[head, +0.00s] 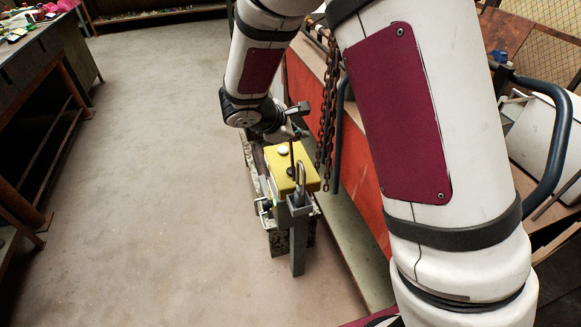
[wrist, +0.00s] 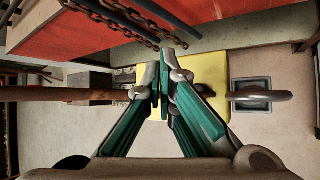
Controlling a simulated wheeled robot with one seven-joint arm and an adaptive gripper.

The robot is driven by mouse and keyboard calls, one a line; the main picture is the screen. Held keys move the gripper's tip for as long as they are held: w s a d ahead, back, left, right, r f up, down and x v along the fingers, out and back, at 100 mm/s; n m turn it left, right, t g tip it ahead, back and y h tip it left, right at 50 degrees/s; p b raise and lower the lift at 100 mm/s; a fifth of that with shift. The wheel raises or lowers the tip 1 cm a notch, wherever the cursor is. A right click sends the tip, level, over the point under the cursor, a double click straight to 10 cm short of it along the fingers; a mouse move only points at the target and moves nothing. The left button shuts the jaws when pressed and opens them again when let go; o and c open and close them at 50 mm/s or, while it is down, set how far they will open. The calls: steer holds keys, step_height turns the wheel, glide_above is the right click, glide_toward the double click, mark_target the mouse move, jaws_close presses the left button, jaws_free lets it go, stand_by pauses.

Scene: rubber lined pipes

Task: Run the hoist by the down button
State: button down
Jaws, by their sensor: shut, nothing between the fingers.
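A yellow control box (head: 306,178) sits on top of a worn post near the middle of the head view. A pale round button (head: 283,150) shows on its top. A dark round spot, possibly a second button, lies lower on the top face, beneath my fingertips. My gripper (head: 291,168) points down over the box, its fingers together and empty. In the wrist view, my gripper (wrist: 165,78) has its green-padded fingers closed over the yellow box (wrist: 210,62) and hides much of its top. I cannot tell whether the tips touch a button. No down marking is legible.
A metal ring (wrist: 262,95) on a grey post (head: 298,240) stands right beside the box. Rusty chains (head: 327,100) hang close by, before a red-orange panel (head: 360,210). A brown rod (wrist: 65,94) runs at left in the wrist view. Open floor (head: 160,150) lies left.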

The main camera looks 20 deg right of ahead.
steer(key=shift+w+a+f, duration=0.25)
steer(key=shift+f, duration=0.15)
steer(key=b, duration=0.5)
glide_above(294, 171)
step_height(294, 171, down, 7)
steer(key=shift+r, duration=0.15)
steer(key=shift+s+f+b, duration=0.1)
steer(key=shift+f+b, duration=0.75)
steer(key=shift+f, duration=0.2)
steer(key=shift+f, duration=0.1)
stand_by(0.4)
steer(key=shift+f+b, duration=0.35)
steer(key=shift+b, duration=0.2)
